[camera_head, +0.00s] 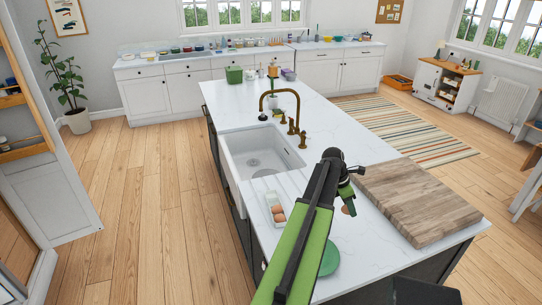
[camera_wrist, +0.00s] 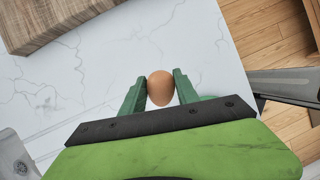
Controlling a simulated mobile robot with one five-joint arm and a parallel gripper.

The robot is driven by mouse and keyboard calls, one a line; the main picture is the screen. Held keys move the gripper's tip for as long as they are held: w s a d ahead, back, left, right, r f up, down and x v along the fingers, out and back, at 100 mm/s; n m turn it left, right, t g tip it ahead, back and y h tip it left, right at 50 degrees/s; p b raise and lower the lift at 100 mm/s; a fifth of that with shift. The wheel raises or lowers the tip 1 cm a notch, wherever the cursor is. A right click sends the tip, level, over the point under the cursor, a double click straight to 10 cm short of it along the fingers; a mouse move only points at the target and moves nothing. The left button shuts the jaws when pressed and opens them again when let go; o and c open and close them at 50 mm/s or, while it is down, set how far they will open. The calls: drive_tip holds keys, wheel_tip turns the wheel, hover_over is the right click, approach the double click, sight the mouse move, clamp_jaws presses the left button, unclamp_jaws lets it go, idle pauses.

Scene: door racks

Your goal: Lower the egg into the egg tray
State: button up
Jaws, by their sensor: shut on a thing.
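A brown egg (camera_wrist: 160,88) is held between the green fingers of my gripper (camera_wrist: 160,91) in the wrist view. In the head view the egg (camera_head: 349,210) shows below my gripper (camera_head: 347,206), over the white counter and left of the wooden board. The egg tray (camera_head: 271,198) is small and pale and sits on the counter near the sink. It holds brown eggs at its near end, and its far end looks empty. My gripper is to the right of the tray, with my arm between them in the picture. The tray does not show in the wrist view.
A thick wooden board (camera_head: 418,200) lies right of my gripper and also shows in the wrist view (camera_wrist: 45,20). A green plate (camera_head: 329,259) is partly hidden by my arm. The sink (camera_head: 262,152) and brass tap (camera_head: 297,112) stand beyond the tray.

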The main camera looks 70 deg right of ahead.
drive_tip(key=w+d+r+n+h+p, duration=0.1)
drive_tip(key=w+d+r+n+p, duration=0.15)
drive_tip(key=w, duration=0.95)
drive_tip(key=w+d+r+n+t+p, duration=0.15)
drive_tip(key=w+d, duration=0.25)
drive_tip(key=w, duration=0.8)
drive_tip(key=w+d+r+n+g+h+p, duration=0.1)
drive_tip(key=w+d+r+p, duration=0.15)
drive_tip(key=w, duration=0.95)
wheel_tip(320, 180, down, 10)
drive_tip(key=b, duration=1.1)
drive_tip(key=shift+d, duration=0.4)
drive_tip(key=shift+f+t, duration=0.1)
drive_tip(key=shift+t, duration=0.15)
drive_tip(key=shift+f+b, duration=1)
drive_tip(key=shift+b, duration=0.05)
drive_tip(key=shift+f+b, duration=1.75)
drive_tip(key=o, duration=0.9)
drive_tip(key=shift+c, duration=0.2)
drive_tip(key=shift+w+r, duration=0.1)
drive_tip(key=shift+r, duration=0.05)
